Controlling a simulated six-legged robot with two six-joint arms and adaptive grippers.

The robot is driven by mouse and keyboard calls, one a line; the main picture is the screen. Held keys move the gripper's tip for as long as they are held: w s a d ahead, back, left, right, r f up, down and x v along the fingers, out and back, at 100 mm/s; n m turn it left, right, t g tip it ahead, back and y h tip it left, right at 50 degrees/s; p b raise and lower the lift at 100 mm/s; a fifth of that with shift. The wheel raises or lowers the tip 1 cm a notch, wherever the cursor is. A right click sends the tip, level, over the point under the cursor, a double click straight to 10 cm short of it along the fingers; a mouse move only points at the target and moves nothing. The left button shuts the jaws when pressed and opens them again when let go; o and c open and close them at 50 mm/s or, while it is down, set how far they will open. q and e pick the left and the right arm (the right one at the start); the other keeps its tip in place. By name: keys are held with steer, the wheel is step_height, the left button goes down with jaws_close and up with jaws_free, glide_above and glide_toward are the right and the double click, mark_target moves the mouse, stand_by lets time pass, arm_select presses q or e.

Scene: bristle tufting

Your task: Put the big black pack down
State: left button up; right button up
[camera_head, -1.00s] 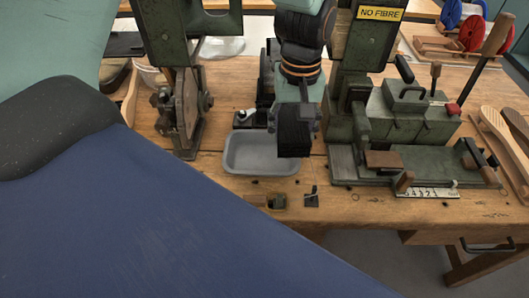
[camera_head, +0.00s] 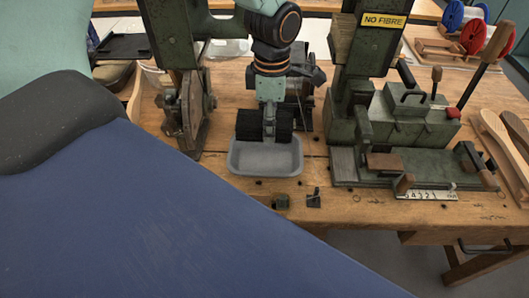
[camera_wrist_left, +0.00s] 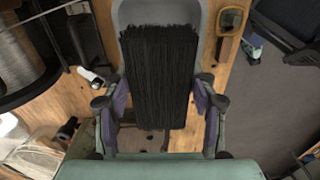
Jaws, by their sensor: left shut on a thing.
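The big black pack (camera_head: 284,125) is a thick bundle of black fibres. It shows from above in the left wrist view (camera_wrist_left: 160,70). My left gripper (camera_head: 269,132) is shut on it, one finger on each side, and the fingers also show in the left wrist view (camera_wrist_left: 160,103). The pack is over the back part of a shallow grey tray (camera_head: 264,168), partly hidden behind the gripper. I cannot tell whether its underside touches the tray. My right gripper is not in view.
A green machine with a "NO FIBRE" sign (camera_head: 384,20) stands right of the tray. A green column with a worn wheel (camera_head: 190,108) stands to its left. Two small dark pieces (camera_head: 314,199) lie in front, near the bench edge. Wooden brush bodies (camera_head: 505,145) lie far right.

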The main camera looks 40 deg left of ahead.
arm_select(q)
steer(key=b, duration=0.1)
glide_above(270, 161)
step_height(270, 161, down, 5)
steer(key=shift+d+f, duration=0.1)
steer(key=shift+d, duration=0.05)
steer(key=shift+w+a+f, duration=0.1)
steer(key=shift+a+f, duration=0.15)
steer(key=shift+f, duration=0.4)
steer(key=f+b, duration=0.1)
steer(key=f, duration=0.2)
steer(key=shift+d+f, duration=0.2)
steer(key=shift+a, duration=0.1)
steer(key=shift+f, duration=0.15)
steer(key=o, duration=1.1)
